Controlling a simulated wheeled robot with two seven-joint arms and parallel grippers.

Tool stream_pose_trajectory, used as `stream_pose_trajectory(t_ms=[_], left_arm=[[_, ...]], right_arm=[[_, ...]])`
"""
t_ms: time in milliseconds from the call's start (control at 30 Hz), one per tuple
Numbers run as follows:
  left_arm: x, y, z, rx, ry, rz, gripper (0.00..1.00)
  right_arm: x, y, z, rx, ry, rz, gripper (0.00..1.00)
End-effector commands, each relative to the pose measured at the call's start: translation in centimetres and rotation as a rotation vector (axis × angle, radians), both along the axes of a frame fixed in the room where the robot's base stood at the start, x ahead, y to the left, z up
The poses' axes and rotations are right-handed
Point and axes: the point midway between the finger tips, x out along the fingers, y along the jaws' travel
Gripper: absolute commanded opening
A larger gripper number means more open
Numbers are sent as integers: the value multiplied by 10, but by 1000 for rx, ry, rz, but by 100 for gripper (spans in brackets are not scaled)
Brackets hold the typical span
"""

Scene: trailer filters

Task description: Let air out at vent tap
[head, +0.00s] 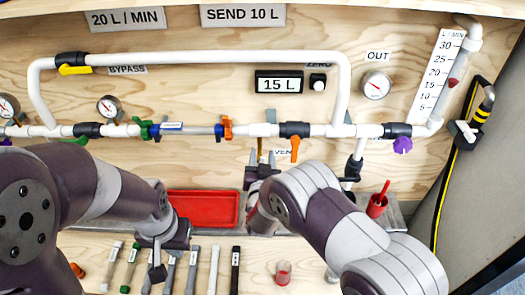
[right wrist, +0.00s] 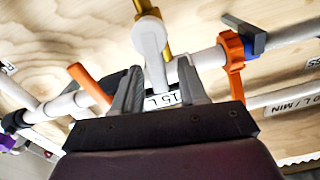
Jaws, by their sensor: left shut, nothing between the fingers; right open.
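The vent tap (head: 260,148) hangs below the white pipe beside the partly hidden "VENT" label, mostly covered by my right gripper in the head view. In the right wrist view its brass stem (right wrist: 167,40) shows beside a light grey lever-like part (right wrist: 150,38) with a yellow end. My right gripper (head: 262,162) is open just below the tap. In the right wrist view the lower end of the grey part lies between its fingertips (right wrist: 158,70); I cannot tell whether they touch it. My left gripper (head: 157,262) is shut and empty, pointing down over the bench.
An orange-handled valve (head: 295,147) sits right of the tap, another orange fitting (head: 227,128) left. The display (head: 279,84) reads 15 L.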

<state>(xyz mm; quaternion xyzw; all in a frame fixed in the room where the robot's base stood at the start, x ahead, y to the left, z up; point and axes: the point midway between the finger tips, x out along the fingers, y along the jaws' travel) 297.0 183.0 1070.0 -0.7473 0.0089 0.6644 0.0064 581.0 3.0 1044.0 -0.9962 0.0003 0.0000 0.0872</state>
Motion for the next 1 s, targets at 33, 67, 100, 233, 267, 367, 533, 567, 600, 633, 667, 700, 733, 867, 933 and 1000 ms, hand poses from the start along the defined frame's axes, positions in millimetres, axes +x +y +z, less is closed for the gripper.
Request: stream_pose_trajectory(t_ms=[33,67,100,233,267,367,533,567,600,633,667,700,733,867,933,1000], left_arm=[[0,0,2,0,0,0,0],[0,0,3,0,0,0,0],[0,0,3,0,0,0,0],[0,0,3,0,0,0,0],[0,0,3,0,0,0,0],[0,0,3,0,0,0,0],[0,0,3,0,0,0,0],[0,0,3,0,0,0,0],[0,0,3,0,0,0,0],[0,0,3,0,0,0,0],[0,0,3,0,0,0,0],[0,0,3,0,0,0,0],[0,0,3,0,0,0,0],[0,0,0,0,0,0,0],[0,0,-3,0,0,0,0],[0,0,-8,0,0,0,0]], right_arm=[[6,0,1,0,0,0,43],[8,0,1,0,0,0,43],[11,0,0,-1,1,-1,43],[15,0,0,0,0,0,43],[16,0,0,0,0,0,43],[16,0,0,0,1,0,43],[15,0,0,0,1,0,13],[15,0,0,0,1,0,4],[15,0,0,0,1,1,0],[15,0,0,0,1,0,0],[15,0,0,0,1,1,0],[15,0,0,0,1,1,0],[15,0,0,1,1,1,0],[15,-1,-1,14,1,0,0],[15,-2,-3,32,1,0,0],[15,-3,-4,60,2,0,0]])
